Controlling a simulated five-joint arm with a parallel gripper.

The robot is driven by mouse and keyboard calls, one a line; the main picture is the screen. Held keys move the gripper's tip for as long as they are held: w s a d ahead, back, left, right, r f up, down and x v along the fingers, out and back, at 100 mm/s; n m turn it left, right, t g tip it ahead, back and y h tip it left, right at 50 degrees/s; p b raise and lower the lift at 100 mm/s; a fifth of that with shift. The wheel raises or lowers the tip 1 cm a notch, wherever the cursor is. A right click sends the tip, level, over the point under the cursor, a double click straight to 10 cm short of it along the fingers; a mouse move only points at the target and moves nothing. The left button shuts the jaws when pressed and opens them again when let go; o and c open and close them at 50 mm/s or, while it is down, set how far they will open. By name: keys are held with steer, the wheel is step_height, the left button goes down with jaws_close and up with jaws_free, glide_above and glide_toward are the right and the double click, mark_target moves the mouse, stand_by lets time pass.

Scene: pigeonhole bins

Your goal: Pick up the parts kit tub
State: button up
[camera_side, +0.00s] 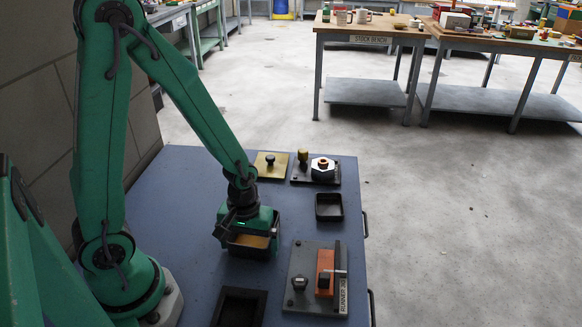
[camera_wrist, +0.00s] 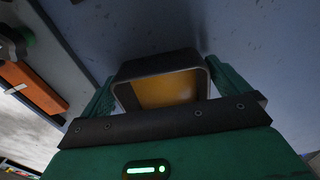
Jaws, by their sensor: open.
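A dark, box-shaped tub (camera_side: 249,253) with a yellow-brown inside, which I take for the parts kit tub, sits on the blue bench top below my arm. My gripper (camera_side: 248,236) is right over it, pointing down and covering part of its rim. In the wrist view the tub (camera_wrist: 150,67) lies between the two green fingers of my gripper (camera_wrist: 163,82), one on each side. The fingers are open; whether either touches the tub's walls I cannot tell.
A grey plate (camera_side: 303,275) with an orange block and a black knob lies to the right. A small black tray (camera_side: 328,206) stands behind it, a black square tray (camera_side: 240,307) at the front. A brass plate (camera_side: 271,170) and a black fixture (camera_side: 316,178) sit at the back.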

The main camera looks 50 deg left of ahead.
stand_by(0.4)
steer(key=c, duration=0.9)
steer(key=shift+r, duration=0.2)
steer(key=shift+r, duration=1.85)
steer(key=s+d+r, duration=0.6)
steer(key=d+r, duration=0.1)
steer(key=d, duration=0.3)
steer(key=shift+s, duration=0.15)
